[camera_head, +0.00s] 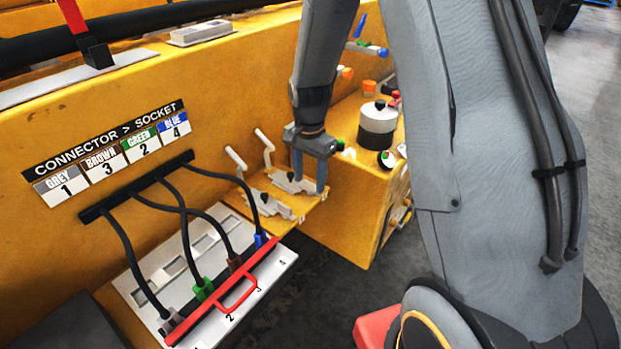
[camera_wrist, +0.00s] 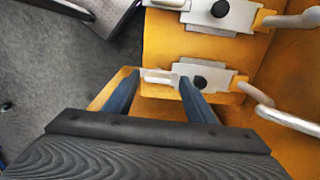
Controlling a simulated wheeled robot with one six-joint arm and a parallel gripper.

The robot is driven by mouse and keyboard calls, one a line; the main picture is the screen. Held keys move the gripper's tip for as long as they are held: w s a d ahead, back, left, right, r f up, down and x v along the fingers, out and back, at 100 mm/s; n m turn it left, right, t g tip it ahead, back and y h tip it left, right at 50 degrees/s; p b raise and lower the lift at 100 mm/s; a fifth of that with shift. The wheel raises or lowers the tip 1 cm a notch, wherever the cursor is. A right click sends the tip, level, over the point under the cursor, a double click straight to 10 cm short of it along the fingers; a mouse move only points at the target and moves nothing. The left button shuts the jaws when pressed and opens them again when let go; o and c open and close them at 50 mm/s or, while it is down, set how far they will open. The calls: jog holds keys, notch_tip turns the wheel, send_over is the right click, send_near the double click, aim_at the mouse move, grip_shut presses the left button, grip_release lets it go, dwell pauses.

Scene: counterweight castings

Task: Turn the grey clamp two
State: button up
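Two grey toggle clamps with black knobs and pale handles sit on a yellow ledge: the left clamp (camera_head: 258,206) and the right clamp (camera_head: 283,184). Both handles stand raised. I see no number on either clamp. My gripper (camera_head: 309,186) is over the right clamp, pointing down, with its fingers apart. In the wrist view my gripper (camera_wrist: 158,78) is open. Its two blue-grey fingertips lie on either side of the short bar end of the nearer clamp (camera_wrist: 215,85). I cannot tell whether they touch it. The other clamp (camera_wrist: 225,17) is above it in that view.
A white socket panel (camera_head: 155,268) with a red handle (camera_head: 238,292) and several plugged cables is at the lower left. A connector chart (camera_head: 110,148) is on the yellow wall. A grey and black cylinder (camera_head: 377,128) stands behind my gripper on the yellow block.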

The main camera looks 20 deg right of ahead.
aim_at(310, 182)
jog(key=shift+s, duration=0.1)
jog(key=shift+r+b, duration=1)
jog(key=shift+r, duration=2.8)
